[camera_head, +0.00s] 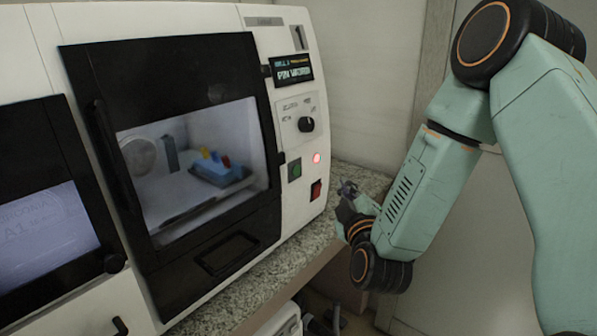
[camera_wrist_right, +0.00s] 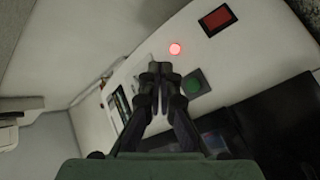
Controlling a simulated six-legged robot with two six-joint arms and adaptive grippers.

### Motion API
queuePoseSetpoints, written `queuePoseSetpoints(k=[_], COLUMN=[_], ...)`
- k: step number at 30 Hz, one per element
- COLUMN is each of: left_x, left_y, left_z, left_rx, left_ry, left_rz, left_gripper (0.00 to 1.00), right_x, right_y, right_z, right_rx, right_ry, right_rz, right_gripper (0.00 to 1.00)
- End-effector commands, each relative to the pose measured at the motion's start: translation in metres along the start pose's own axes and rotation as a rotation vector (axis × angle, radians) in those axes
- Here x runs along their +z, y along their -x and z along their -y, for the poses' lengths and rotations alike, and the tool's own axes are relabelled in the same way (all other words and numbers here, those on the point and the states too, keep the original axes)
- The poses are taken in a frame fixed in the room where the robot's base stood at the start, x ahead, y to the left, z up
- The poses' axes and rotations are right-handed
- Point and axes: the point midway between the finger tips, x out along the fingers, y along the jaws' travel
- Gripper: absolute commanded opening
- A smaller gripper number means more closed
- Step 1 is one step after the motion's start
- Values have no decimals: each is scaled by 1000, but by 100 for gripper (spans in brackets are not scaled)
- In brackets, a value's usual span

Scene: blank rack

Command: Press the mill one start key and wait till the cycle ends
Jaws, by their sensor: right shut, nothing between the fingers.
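The mill (camera_head: 255,200) is a white machine with a black-framed window door (camera_head: 200,160), which is closed. On its right panel are a green square key (camera_head: 295,169), a lit red lamp (camera_head: 317,158) and a red switch (camera_head: 316,190). In the right wrist view the green key (camera_wrist_right: 195,84) lies just right of my fingertips, with the red lamp (camera_wrist_right: 175,48) above and the red switch (camera_wrist_right: 217,20) beyond. My right gripper (camera_head: 346,188) is shut and empty, right of the panel; its fingertips also show in the wrist view (camera_wrist_right: 160,68). Contact with the panel cannot be told. My left gripper is not in view.
The speckled counter (camera_head: 262,282) runs below.

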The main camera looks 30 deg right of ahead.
Motion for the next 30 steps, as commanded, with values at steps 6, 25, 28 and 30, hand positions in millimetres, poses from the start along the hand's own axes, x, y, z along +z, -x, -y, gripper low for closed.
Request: queuePoseSetpoints(k=[6,25,28,30], left_x=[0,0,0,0], left_y=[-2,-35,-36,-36], left_z=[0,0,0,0], left_rx=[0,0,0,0], left_ry=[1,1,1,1], left_rz=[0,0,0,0], left_gripper=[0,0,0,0], right_x=[-2,-40,-44,-46], right_y=[-1,-51,-57,-59], right_z=[2,39,43,45], right_rx=[0,0,0,0], right_ry=[1,2,1,0], right_rz=[-3,-4,-2,-3], right_gripper=[0,0,0,0])
